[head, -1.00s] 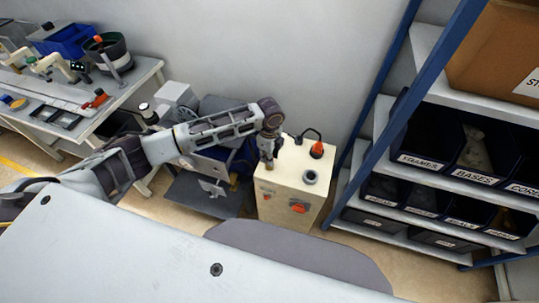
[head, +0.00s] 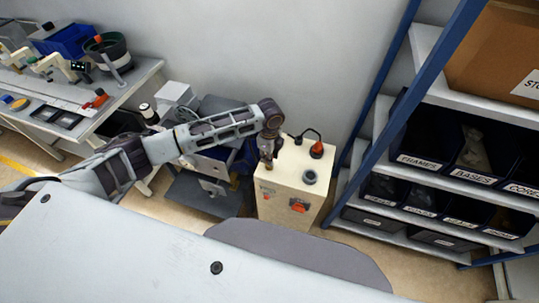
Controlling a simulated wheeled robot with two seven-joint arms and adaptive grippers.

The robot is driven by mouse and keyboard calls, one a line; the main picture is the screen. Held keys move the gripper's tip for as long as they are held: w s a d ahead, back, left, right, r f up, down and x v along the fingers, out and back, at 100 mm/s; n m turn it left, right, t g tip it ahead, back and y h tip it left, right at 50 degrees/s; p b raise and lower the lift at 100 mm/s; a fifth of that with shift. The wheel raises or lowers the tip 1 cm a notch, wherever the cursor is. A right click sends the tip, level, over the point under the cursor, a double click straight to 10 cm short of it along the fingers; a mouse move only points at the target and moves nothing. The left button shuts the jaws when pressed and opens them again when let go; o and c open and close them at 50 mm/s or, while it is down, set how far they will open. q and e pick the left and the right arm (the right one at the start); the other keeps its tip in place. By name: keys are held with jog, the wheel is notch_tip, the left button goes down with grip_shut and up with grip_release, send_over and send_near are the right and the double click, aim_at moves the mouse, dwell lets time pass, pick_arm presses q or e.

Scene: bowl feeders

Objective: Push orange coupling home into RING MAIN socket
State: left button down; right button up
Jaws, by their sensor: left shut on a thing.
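An orange coupling (head: 316,151) with a dark lower part and a black hose stands at the back right of a cream box's top. A round grey socket (head: 309,177) with a dark opening is in front of it on the same top; its label is not readable. My left gripper (head: 267,161) points down at the left edge of the box top, left of and apart from both the coupling and the socket. It is shut on a small brownish thing, mostly hidden by the fingers. My right gripper is not in view.
The cream box (head: 284,205) has an orange-red switch (head: 299,205) on its front. A blue-framed shelf (head: 385,115) with dark bins stands close on the right. A workbench (head: 110,105) is at the left. A grey machine is behind my left forearm.

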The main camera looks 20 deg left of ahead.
pick_arm(q)
jog(key=shift+f, duration=1.25)
dwell(1.8)
jog(key=c, duration=1.1)
grip_release()
jog(key=shift+o, duration=0.2)
jog(key=shift+o, duration=0.8)
jog(key=shift+r, duration=0.2)
